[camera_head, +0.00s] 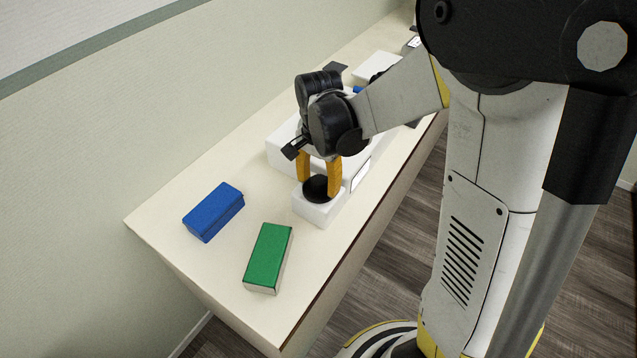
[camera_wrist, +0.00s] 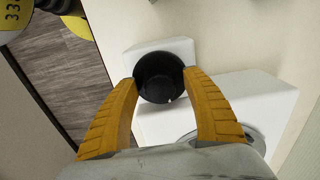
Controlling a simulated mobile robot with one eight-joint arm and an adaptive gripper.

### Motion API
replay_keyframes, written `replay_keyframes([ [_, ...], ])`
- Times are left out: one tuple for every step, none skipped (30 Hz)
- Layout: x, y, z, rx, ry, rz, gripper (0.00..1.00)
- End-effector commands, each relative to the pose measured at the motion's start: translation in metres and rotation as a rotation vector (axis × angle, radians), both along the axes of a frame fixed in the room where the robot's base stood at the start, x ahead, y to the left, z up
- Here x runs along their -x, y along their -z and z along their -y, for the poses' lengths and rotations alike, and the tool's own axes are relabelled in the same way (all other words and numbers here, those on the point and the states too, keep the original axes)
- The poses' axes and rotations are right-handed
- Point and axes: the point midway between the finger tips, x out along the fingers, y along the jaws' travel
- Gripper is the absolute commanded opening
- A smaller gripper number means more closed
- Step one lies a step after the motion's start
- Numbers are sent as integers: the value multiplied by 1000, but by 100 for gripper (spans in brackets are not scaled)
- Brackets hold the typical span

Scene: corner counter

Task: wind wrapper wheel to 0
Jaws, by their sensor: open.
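The wrapper wheel (camera_head: 317,190) is a round black knob on a low white block (camera_head: 318,212) at the front of a larger white device (camera_head: 283,147). In the wrist view the black wheel (camera_wrist: 160,76) sits between the tips of my gripper (camera_wrist: 160,82), with a small pale mark near its lower rim. My gripper (camera_head: 319,187) has orange fingers, open, one on each side of the wheel. Whether the fingertips touch the wheel I cannot tell. My arm hides part of the device in the head view.
A blue box (camera_head: 213,211) and a green-topped box (camera_head: 268,258) lie on the counter (camera_head: 165,220) near its near end. More white and dark items (camera_head: 378,66) stand farther back. A wall runs along the left; the counter's right edge drops to a wood floor.

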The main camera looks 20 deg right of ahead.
Motion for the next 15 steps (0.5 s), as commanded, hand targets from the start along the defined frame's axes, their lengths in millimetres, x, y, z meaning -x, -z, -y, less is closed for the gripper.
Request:
replay_keyframes([
  [0, 0, 0, 0, 0, 0, 57],
  [0, 0, 0, 0, 0, 0, 57],
  [0, 0, 0, 0, 0, 0, 57],
  [0, 0, 0, 0, 0, 0, 57],
  [0, 0, 0, 0, 0, 0, 57],
  [0, 0, 0, 0, 0, 0, 57],
  [0, 0, 0, 0, 0, 0, 55],
  [0, 0, 0, 0, 0, 0, 46],
  [0, 0, 0, 0, 0, 0, 34],
  [0, 0, 0, 0, 0, 0, 25],
  [0, 0, 0, 0, 0, 0, 15],
  [0, 0, 0, 0, 0, 0, 4],
  [0, 0, 0, 0, 0, 0, 4],
  [0, 0, 0, 0, 0, 0, 4],
  [0, 0, 0, 0, 0, 0, 4],
])
